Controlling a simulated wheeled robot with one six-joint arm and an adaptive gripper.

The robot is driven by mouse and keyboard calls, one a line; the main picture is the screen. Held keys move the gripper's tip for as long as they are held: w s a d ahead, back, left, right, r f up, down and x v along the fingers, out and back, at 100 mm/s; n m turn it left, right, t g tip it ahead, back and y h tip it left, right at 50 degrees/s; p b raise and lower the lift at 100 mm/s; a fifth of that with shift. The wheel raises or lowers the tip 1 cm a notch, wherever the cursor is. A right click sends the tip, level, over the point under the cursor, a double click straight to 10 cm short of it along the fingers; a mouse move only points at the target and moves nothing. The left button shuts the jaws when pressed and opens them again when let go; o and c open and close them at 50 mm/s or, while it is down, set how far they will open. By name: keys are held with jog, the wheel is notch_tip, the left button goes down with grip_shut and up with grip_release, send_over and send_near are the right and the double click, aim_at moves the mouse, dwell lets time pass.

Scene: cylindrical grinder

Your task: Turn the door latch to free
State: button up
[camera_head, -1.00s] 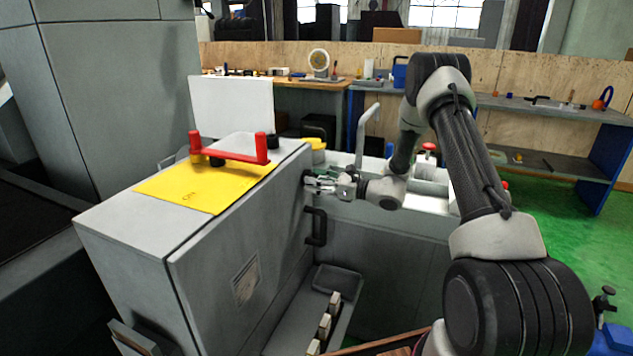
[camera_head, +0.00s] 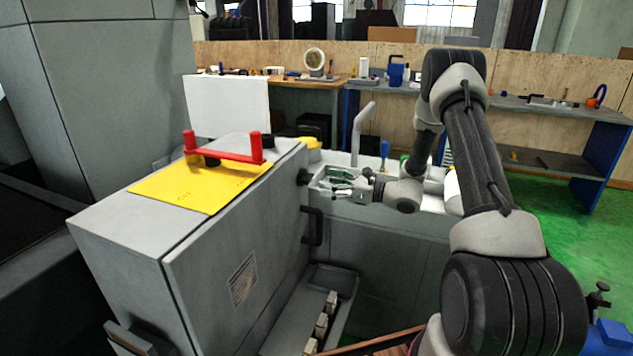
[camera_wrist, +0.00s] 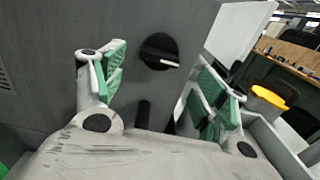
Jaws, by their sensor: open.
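The door latch is a round black knob (camera_wrist: 160,50) with a white pointer line on the grey door (camera_head: 235,235). In the head view the knob (camera_head: 304,177) stands out from the door's right-hand face, above a black pull handle (camera_head: 313,226). My gripper (camera_head: 325,182) is open with green-padded fingers, to the right of the knob and apart from it. In the wrist view the knob lies between and beyond the spread fingers of my gripper (camera_wrist: 158,78), with nothing held. The white line points to the right and slightly down.
A red handle (camera_head: 225,155) stands on a yellow plate (camera_head: 185,190) on top of the housing. A tray (camera_head: 336,280) with several pale blocks lies below the door. A grey bent pipe (camera_head: 359,135) rises behind my gripper. A workbench (camera_head: 560,107) lines the back wall.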

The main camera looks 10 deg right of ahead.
jog(key=v, duration=0.5)
jog(key=shift+s+d, duration=0.3)
